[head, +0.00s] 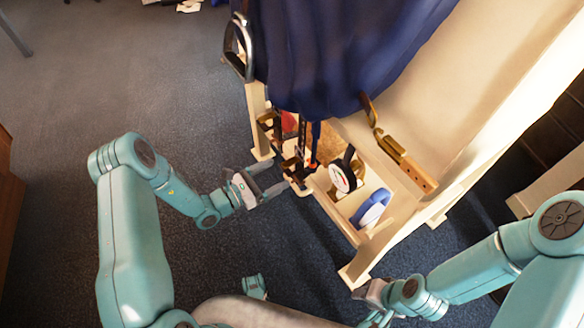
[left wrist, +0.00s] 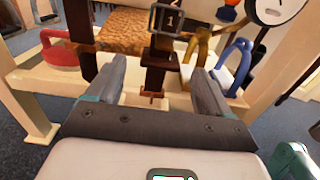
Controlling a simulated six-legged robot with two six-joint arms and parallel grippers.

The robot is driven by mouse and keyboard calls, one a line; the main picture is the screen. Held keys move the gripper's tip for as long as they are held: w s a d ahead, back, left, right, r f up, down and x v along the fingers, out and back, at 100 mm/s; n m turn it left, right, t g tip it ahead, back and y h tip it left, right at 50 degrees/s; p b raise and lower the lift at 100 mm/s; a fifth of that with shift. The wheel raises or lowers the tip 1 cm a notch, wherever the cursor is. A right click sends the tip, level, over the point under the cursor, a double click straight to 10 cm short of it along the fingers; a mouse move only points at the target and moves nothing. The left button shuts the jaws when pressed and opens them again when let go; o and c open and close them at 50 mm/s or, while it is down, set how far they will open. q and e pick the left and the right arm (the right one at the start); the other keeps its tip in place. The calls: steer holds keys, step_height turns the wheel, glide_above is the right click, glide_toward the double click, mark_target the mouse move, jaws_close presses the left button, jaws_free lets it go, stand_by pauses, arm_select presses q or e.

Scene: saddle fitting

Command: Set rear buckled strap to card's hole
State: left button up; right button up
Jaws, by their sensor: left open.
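A dark brown strap (left wrist: 158,72) hangs upright between the fingers of my left gripper (left wrist: 155,88) in the left wrist view. A metal buckle (left wrist: 153,20) frames it near the top, with a "1" beside or on the strap. A second dark strap (left wrist: 80,35) hangs to the left. In the head view the straps (head: 303,140) hang below the navy cloth. My left gripper (head: 272,182) is open and empty just left of them. My right gripper (head: 373,290) is low by the stand's foot; its jaws are unclear. I cannot make out the card or its hole.
A pale wooden stand (head: 395,235) carries the navy cloth (head: 340,50) and a metal stirrup (head: 238,48). Its low shelf holds a dial (head: 343,176), a blue item (head: 371,208) and, in the wrist view, red (left wrist: 48,55) and yellow (left wrist: 203,45) items.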

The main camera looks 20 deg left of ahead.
mark_target(301, 144)
arm_select(q)
steer(key=b+x, duration=0.1)
steer(key=x, duration=0.5)
steer(key=shift+w+d, duration=0.2)
steer(key=shift+d, duration=0.05)
jaws_close()
steer(key=c, duration=1.5)
jaws_free()
step_height(301, 144, up, 8)
steer(key=p, duration=0.6)
steer(key=shift+r, duration=0.25)
steer(key=shift+f, duration=0.2)
steer(key=o, duration=1.5)
steer(key=shift+s+a, duration=0.1)
